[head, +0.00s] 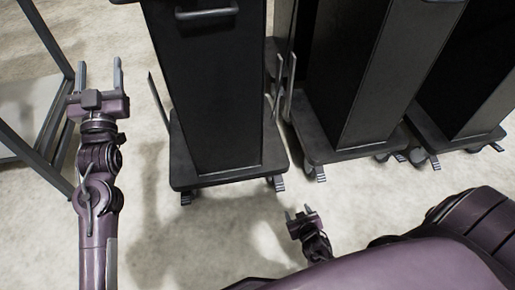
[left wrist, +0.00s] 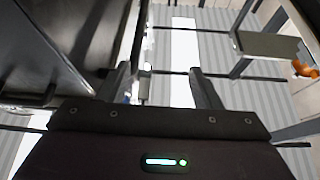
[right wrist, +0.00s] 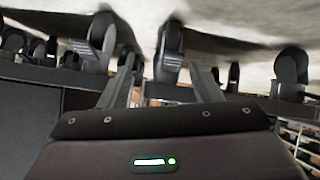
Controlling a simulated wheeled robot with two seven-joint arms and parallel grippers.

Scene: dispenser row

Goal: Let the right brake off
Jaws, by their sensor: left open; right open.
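A tall black dispenser (head: 215,90) stands on a dark wheeled base in the head view. Its front casters have small ridged brake pedals, the right one (head: 278,183) and the left one (head: 186,198). Whether either pedal is pressed is too small to tell. My right gripper (head: 298,212) is open and empty, low in front of the right pedal and apart from it. In the right wrist view a caster (right wrist: 168,50) shows beyond my open fingers (right wrist: 163,70), with the floor at the top. My left gripper (head: 100,72) is open and empty, left of the dispenser.
A second dispenser (head: 370,70) and a third (head: 470,100) stand to the right, also on wheeled bases with pedals. A grey metal rack (head: 30,110) stands at the far left.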

